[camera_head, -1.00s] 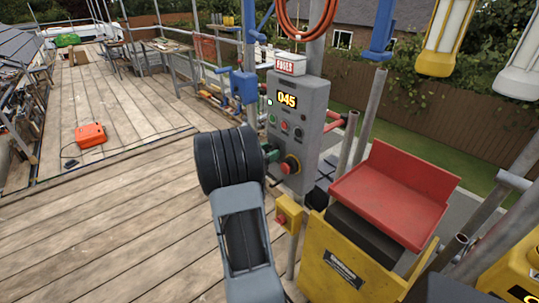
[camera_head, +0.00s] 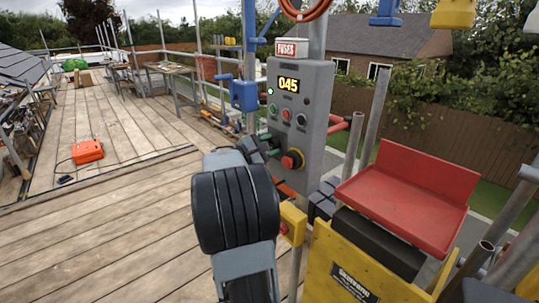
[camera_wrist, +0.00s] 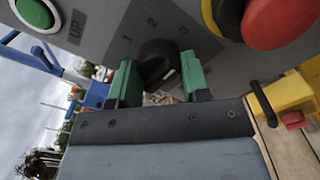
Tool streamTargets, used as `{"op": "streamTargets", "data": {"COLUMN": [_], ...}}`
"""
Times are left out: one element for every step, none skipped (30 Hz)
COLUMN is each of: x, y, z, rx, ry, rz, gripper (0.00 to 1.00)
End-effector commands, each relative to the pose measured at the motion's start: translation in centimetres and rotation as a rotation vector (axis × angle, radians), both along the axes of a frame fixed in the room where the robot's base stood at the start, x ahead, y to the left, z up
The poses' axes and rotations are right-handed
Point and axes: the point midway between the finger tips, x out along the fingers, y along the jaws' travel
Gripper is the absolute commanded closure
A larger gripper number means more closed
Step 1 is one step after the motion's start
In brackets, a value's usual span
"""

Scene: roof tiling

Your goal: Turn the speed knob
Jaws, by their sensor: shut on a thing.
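The black speed knob (camera_wrist: 157,62) is on the grey control panel (camera_wrist: 105,25), with marks 1, 2 and 3 around it in the wrist view. My gripper (camera_wrist: 159,76) has its green fingertips on either side of the knob and is shut on it. The knob's lower part sits between the fingers, and its exact setting is hard to read. In the head view my gripper (camera_head: 269,147) is at the lower left of the control box (camera_head: 318,115), and the knob is mostly hidden there.
A red emergency button (camera_head: 289,161) on a yellow base sits right beside my gripper. A green button (camera_wrist: 34,12) is at upper left in the wrist view. A yellow box (camera_head: 292,222) hangs below the panel. A red seat-like tray (camera_head: 410,195) stands right; decking is open left.

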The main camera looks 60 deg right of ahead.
Motion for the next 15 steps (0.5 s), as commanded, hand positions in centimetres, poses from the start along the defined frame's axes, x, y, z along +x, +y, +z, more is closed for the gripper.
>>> {"op": "streamTargets", "data": {"x": [-0.08, -0.07, -0.07, -0.07, -0.07, -0.07, -0.07, -0.06, -0.06, -0.06, -0.06, -0.07, -0.06, -0.06, -0.06], "y": [0.0, 0.0, 0.0, 0.0, 0.0, 0.0, 0.0, 0.0, 0.0, 0.0, 0.0, 0.0, 0.0, 0.0, 0.0], "z": [-0.36, -0.34, -0.3, -0.28, -0.25, -0.22, -0.2, -0.18, -0.15, -0.14, -0.13, -0.12, -0.11, -0.11, -0.11], "rx": [-0.002, -0.003, -0.006, -0.007, -0.008, -0.009, -0.01, -0.011, -0.011, -0.01, -0.01, -0.01, -0.01, -0.01, -0.01], "ry": [-0.011, -0.017, -0.023, -0.027, -0.031, -0.035, -0.037, -0.039, -0.041, -0.042, -0.042, -0.042, -0.042, -0.042, -0.042], "rz": [-0.002, -0.002, -0.002, -0.002, -0.002, -0.002, -0.002, -0.002, -0.001, -0.002, -0.002, -0.002, -0.002, -0.002, -0.002], "gripper": [0.81, 0.81, 0.81, 0.81, 0.81, 0.81, 0.81, 0.81, 0.81, 0.81, 0.81, 0.81, 0.81, 0.81, 0.81]}}
